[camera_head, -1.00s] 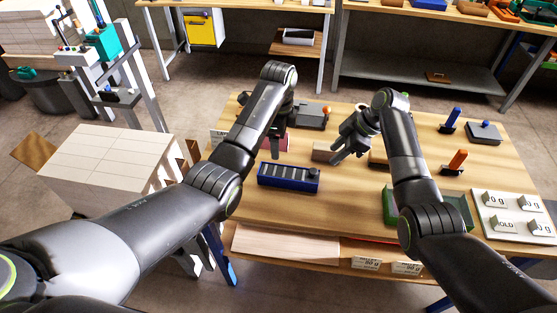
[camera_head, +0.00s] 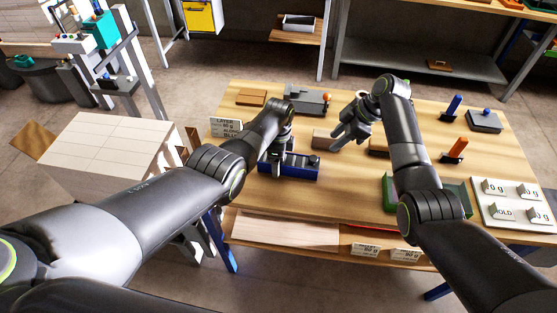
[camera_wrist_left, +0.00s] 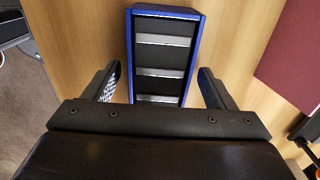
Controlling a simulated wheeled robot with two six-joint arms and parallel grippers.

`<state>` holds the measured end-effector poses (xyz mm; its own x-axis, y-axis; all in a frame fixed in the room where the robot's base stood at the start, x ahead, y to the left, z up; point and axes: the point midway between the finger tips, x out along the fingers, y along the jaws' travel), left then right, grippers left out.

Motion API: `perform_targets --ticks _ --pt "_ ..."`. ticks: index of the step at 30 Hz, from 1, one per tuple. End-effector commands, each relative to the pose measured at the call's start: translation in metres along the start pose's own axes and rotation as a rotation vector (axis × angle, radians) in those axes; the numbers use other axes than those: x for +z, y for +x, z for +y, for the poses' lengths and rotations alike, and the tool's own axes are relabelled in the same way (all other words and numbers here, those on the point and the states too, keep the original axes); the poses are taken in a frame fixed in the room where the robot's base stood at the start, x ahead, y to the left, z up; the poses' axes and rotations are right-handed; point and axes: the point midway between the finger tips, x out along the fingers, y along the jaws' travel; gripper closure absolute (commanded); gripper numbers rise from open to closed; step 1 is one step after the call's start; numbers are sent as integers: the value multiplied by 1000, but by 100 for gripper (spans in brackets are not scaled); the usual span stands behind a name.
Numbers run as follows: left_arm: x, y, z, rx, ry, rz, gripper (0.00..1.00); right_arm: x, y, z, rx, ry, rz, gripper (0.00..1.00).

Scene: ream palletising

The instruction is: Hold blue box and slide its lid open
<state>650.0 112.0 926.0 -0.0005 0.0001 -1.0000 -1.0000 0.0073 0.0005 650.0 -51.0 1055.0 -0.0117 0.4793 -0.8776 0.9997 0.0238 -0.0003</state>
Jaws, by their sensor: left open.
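The blue box (camera_head: 305,172) lies on the wooden table, long side across the head view. Its dark top has pale crossbars and a small dark knob near the right end. My left gripper (camera_head: 277,168) is over the box's left part and hides some of it. In the left wrist view the blue box (camera_wrist_left: 196,30) runs between the two spread fingers of my left gripper (camera_wrist_left: 160,84), with a gap on each side. My right gripper (camera_head: 343,140) is behind and right of the box, its fingers apart, beside a wooden block (camera_head: 321,138); it holds nothing that I can see.
A green tray (camera_head: 389,187) and a white panel with labelled blocks (camera_head: 490,211) are at the right. Orange (camera_head: 456,147) and blue (camera_head: 454,103) handled tools stand behind. A grey device (camera_head: 306,102) is at the back. A dark red flat thing (camera_wrist_left: 290,55) lies beside the box.

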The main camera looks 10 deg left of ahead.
Motion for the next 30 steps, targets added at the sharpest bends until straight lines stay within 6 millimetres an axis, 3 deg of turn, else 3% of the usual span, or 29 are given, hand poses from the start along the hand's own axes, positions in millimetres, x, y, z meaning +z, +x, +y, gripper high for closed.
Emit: perform_targets --ticks 17,29,30 --pt "1 10 1 0 -1 0 22 0 0 0 0 0 0 64" --pt "1 10 1 0 -1 0 73 0 0 0 0 0 0 64" --pt "1 10 1 0 -1 0 51 0 0 0 0 0 0 64"
